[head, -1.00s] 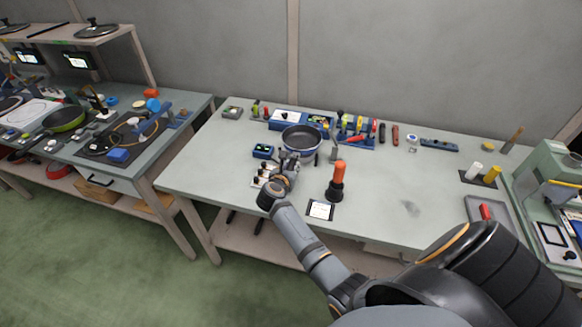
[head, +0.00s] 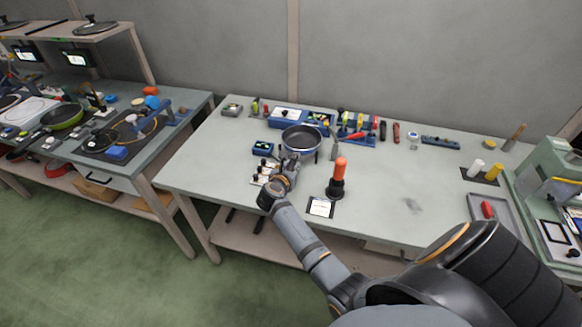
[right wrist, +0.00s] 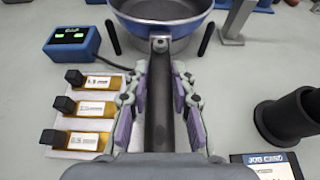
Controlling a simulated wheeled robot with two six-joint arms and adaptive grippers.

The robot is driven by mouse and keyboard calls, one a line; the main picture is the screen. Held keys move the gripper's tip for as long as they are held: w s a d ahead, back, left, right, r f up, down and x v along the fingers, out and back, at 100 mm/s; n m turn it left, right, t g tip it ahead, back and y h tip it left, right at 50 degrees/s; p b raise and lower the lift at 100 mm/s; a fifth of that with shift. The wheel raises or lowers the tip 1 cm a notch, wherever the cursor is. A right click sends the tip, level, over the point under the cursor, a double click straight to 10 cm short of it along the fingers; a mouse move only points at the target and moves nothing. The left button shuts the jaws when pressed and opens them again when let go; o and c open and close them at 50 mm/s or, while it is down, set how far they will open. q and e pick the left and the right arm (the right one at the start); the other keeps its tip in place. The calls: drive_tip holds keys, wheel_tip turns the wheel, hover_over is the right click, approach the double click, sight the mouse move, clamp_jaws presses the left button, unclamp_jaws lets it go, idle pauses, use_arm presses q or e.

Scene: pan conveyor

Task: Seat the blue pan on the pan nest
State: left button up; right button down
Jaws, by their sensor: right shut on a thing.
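The blue pan (head: 302,138), with a dark inside and blue outer wall, is at the middle back of the worktable in the head view. In the right wrist view the pan (right wrist: 162,12) shows at the top, with its dark handle (right wrist: 160,120) running down toward me. My right gripper (head: 290,162) is shut on the handle; in the right wrist view its fingers (right wrist: 160,80) lie on both sides of it. Two black posts, perhaps of the pan nest (right wrist: 205,38), stand left and right of the pan. The pan hides whatever is under it, so seating is unclear.
A black stand with an orange top (head: 338,178) and a job card (head: 320,207) are to the right. The table's centre right is mostly clear.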

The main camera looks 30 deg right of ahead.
drive_tip(key=shift+f+b, duration=0.3)
drive_tip(key=c, duration=1.1)
unclamp_jaws()
drive_tip(key=shift+r, duration=0.1)
drive_tip(key=shift+c, duration=0.2)
drive_tip(key=shift+o, duration=0.5)
